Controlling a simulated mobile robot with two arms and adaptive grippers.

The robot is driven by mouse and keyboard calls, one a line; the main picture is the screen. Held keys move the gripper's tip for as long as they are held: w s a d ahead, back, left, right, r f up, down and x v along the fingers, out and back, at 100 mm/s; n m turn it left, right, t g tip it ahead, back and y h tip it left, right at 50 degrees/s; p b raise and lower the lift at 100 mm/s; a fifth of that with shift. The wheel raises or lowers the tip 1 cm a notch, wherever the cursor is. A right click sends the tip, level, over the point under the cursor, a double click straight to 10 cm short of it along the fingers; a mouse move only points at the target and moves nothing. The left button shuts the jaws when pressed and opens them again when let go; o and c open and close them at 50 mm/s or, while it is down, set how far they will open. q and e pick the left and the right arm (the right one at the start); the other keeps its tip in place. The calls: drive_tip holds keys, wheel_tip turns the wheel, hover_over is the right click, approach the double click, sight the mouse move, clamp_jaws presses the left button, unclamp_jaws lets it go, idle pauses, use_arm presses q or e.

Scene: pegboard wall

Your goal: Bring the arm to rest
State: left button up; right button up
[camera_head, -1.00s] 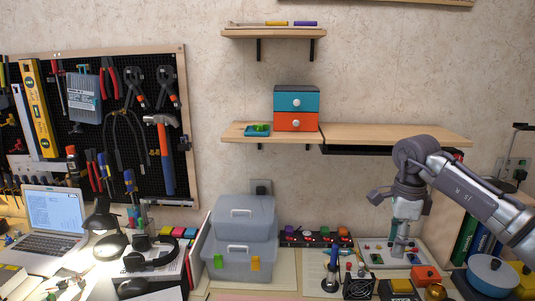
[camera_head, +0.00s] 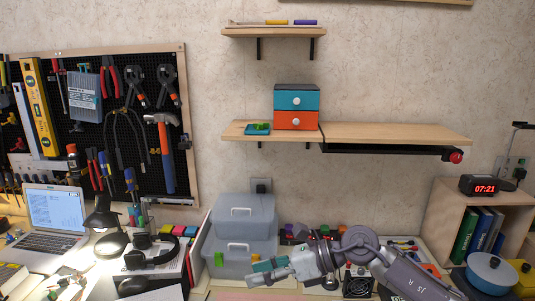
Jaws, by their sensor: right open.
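My right arm comes in from the lower right and lies low across the front of the bench. My right gripper (camera_head: 268,272) points left, in front of the lower grey toolbox (camera_head: 232,258), and its jaws are open. No held object shows in it. The gripper and arm hide part of the bench top behind them. My left gripper does not show.
Two stacked grey boxes stand at the middle. A lamp (camera_head: 103,215), headphones (camera_head: 152,250) and laptop (camera_head: 52,215) are at left. A blue pot (camera_head: 490,272), a cubby with a clock (camera_head: 480,186) and a wall shelf (camera_head: 395,135) are at right. The air above the bench is free.

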wheel_tip(320, 180, up, 7)
drive_tip(key=s+a+m+t+y, duration=0.1)
drive_tip(key=a+m+t+y, duration=0.1)
drive_tip(key=m+t+y, duration=0.65)
drive_tip(key=d+f+m+t+h, duration=0.45)
drive_tip(key=d+m+h, duration=0.4)
drive_tip(key=m, duration=0.55)
drive_tip(key=d+f+m+t+h, duration=0.4)
drive_tip(key=d+f+m+h, duration=0.25)
drive_tip(key=m+h, duration=0.55)
drive_tip(key=s+d+f+m+g+h, duration=0.2)
drive_tip(key=s+d+f+m+g, duration=0.4)
drive_tip(key=f+m, duration=0.25)
drive_tip(key=s+d+f+m+g, duration=0.15)
drive_tip(key=s+f+g, duration=0.35)
drive_tip(key=s, duration=0.6)
drive_tip(key=s+d+f+m+g, duration=0.1)
drive_tip(key=s+f+m+g, duration=0.2)
drive_tip(key=s+f, duration=0.55)
drive_tip(key=s+f+g+b, duration=0.2)
drive_tip(key=s+f+b, duration=0.15)
drive_tip(key=f, duration=2.35)
drive_tip(key=s+d+f+g+b, duration=0.1)
drive_tip(key=s+d+f+b, duration=0.1)
drive_tip(key=s+f, duration=1.5)
drive_tip(key=shift+d+f+n, duration=0.35)
drive_tip(key=shift+d+f, duration=0.3)
drive_tip(key=shift+f, duration=0.15)
